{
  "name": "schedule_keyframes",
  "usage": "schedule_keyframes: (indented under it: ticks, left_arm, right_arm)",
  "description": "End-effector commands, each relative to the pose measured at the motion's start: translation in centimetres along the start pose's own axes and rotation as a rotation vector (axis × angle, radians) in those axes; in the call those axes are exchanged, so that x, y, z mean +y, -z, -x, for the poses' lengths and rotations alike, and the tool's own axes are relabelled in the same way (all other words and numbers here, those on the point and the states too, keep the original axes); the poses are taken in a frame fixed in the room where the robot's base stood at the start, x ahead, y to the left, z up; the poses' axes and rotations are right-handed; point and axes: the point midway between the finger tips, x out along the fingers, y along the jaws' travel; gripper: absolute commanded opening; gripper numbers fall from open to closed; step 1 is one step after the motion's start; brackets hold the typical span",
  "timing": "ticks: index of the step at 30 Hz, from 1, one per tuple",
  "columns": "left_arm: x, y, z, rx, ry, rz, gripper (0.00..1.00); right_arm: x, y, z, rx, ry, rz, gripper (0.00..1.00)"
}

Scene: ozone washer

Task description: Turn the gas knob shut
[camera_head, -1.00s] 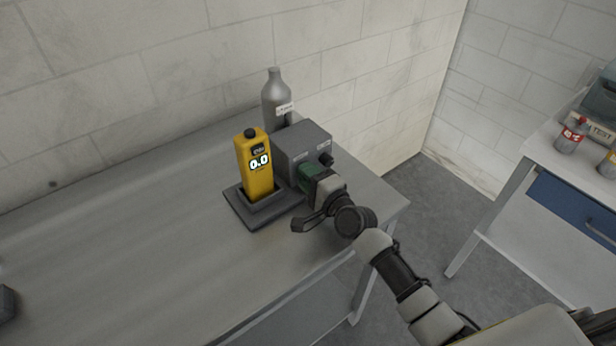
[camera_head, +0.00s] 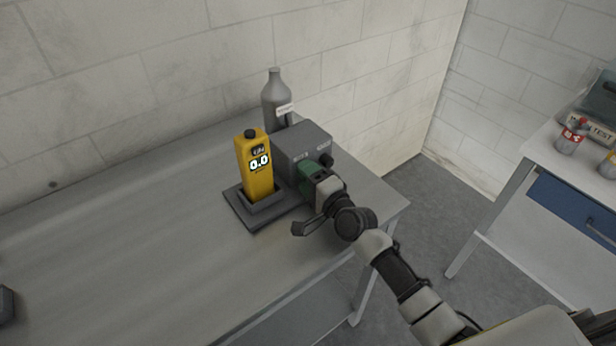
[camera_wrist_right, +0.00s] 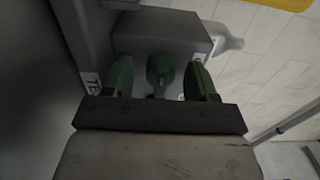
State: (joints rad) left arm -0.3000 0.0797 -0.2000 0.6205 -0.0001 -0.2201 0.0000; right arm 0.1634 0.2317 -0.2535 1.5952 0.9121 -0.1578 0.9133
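A grey box (camera_head: 303,145) with labels stands on the table, with a dark knob (camera_head: 326,160) on its front. My right gripper (camera_head: 310,175) has green fingers and is close against the front of the box. In the right wrist view, the fingers of my right gripper (camera_wrist_right: 159,82) are spread apart. A green knob (camera_wrist_right: 158,70) sits between them, with a gap visible on each side. The grey box (camera_wrist_right: 165,32) is just beyond. In the head view the gripper hides this green knob. My left gripper is not in view.
A yellow meter (camera_head: 254,172) reading 0.0 stands in a dark base (camera_head: 250,214) left of the box. A grey gas bottle (camera_head: 275,98) stands behind. The table's left part (camera_head: 120,240) is mostly clear.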

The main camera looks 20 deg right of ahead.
Motion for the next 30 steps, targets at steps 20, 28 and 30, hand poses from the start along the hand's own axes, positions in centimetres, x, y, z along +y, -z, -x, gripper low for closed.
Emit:
schedule_keyframes:
  ticks: [20,28,30]
  left_arm:
    - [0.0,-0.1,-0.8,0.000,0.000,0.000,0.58]
    - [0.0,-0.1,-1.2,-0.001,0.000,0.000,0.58]
    - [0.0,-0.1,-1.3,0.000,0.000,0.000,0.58]
  right_arm:
    - [0.2,0.0,7.0,0.000,-0.002,0.000,0.57]
    - [0.1,0.0,10.4,0.000,-0.001,0.000,0.57]
    - [0.0,0.0,10.7,0.000,0.001,0.000,0.57]
